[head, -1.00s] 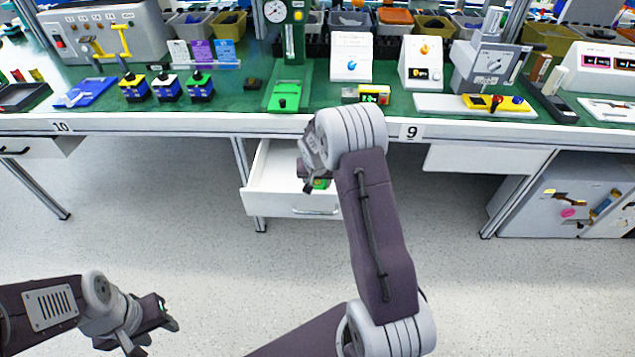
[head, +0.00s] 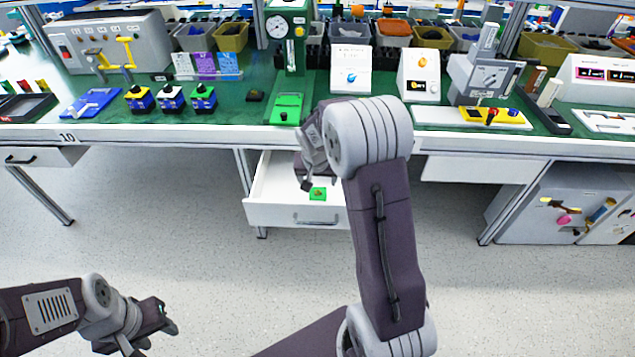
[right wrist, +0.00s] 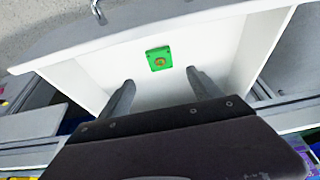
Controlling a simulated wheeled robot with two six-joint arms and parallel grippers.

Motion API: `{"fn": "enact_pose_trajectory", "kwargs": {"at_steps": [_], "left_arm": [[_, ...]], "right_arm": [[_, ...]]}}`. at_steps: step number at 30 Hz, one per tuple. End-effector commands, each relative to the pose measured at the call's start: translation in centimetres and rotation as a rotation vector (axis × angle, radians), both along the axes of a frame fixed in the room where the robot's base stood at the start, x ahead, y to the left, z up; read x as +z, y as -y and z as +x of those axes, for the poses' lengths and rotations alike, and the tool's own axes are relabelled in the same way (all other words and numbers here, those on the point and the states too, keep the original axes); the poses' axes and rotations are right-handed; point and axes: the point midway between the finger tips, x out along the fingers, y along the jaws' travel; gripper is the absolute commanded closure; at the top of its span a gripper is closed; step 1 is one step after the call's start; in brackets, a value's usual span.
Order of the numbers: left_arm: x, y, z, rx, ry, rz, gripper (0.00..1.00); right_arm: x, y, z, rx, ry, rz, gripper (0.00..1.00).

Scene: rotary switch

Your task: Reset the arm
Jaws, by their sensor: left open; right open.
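My right gripper (head: 305,182) is open and empty above the open white drawer, near its left part. Its two fingers also show apart in the right wrist view (right wrist: 160,83). A small green piece with a brown centre (head: 318,194) lies on the drawer floor, apart from the fingers; it also shows in the right wrist view (right wrist: 158,59), beyond and between the fingertips. My left gripper (head: 157,335) is open and empty over the floor at the lower left. Part of the drawer's right side is hidden behind my right arm.
The open drawer (head: 275,214) juts out below the bench. The bench edge (head: 200,135) runs just above it. A green press (head: 288,108), white panels with knobs (head: 351,72) and blue-yellow switches (head: 172,98) stand on the bench. The floor in front is clear.

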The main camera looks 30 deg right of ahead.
Motion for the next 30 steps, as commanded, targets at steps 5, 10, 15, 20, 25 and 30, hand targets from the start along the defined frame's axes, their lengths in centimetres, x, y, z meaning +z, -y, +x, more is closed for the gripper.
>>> {"fn": "enact_pose_trajectory", "kwargs": {"at_steps": [5,10,15,20,25,30], "left_arm": [[0.4,0.0,0.0,0.000,0.000,0.000,0.57],[0.3,0.0,0.0,0.000,0.000,0.000,0.57],[0.3,0.0,0.0,0.000,0.000,0.000,0.57],[0.3,0.0,0.0,0.000,0.000,0.000,0.57],[0.3,0.0,0.0,0.000,0.000,0.000,0.57],[0.3,0.0,0.0,0.000,0.000,0.000,0.57]], "right_arm": [[1.1,-0.3,-0.4,0.000,-0.001,0.001,0.26],[1.0,-0.3,-0.4,0.000,-0.001,0.001,0.26],[1.0,-0.3,-0.4,-0.001,-0.001,0.001,0.26],[1.4,-0.9,-0.1,0.014,0.009,-0.001,0.26],[4.3,-6.0,-3.1,0.095,0.031,0.026,0.26],[2.6,-10.5,-11.6,0.239,-0.086,0.073,0.26]]}}
